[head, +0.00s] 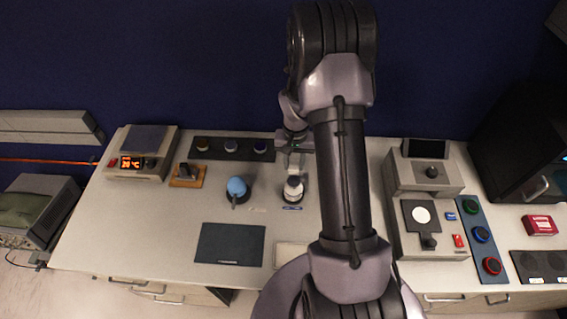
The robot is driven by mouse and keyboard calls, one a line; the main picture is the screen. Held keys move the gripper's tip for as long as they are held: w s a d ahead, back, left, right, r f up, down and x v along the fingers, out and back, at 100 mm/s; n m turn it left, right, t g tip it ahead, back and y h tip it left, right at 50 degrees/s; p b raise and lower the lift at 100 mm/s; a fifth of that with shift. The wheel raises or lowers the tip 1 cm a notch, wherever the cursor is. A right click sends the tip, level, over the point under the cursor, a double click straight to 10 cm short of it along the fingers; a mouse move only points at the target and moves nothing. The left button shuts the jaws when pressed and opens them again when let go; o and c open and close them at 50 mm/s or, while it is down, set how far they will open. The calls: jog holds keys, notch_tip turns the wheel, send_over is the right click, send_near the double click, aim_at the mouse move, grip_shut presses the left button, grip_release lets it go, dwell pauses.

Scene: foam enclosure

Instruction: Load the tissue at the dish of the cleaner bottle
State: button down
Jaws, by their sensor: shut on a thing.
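The cleaner bottle (293,191) stands upright on the bench, a pale bottle with a whitish top and a dark base. My gripper (294,172) points down just behind and above the bottle's top, close to its dish. It is shut on the tissue, which is too small and pale here to make out clearly. Whether the tissue touches the dish cannot be told from this view.
A blue rounded object in a dark holder (237,188) stands left of the bottle. A dark mat (230,244) lies in front. A dark rack with several round caps (232,148) is behind. A device with a white disc (422,214) stands right of my arm.

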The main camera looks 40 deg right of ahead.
aim_at(294, 181)
jog(key=shift+w+d, duration=0.1)
jog(key=shift+w, duration=0.2)
jog(key=shift+s, duration=0.15)
jog(key=f+b, duration=0.2)
jog(key=f, duration=0.1)
jog(key=f+b, duration=0.1)
jog(key=f, duration=0.1)
jog(key=shift+s+f, duration=0.1)
jog(key=shift+s, duration=0.3)
jog(key=shift+f, duration=0.2)
jog(key=shift+f+b, duration=1.05)
jog(key=shift+b, duration=0.05)
dwell(0.4)
jog(key=shift+r, duration=0.1)
dwell(0.4)
jog(key=shift+r+p, duration=2.1)
jog(key=shift+r, duration=1.4)
jog(key=shift+f, duration=0.1)
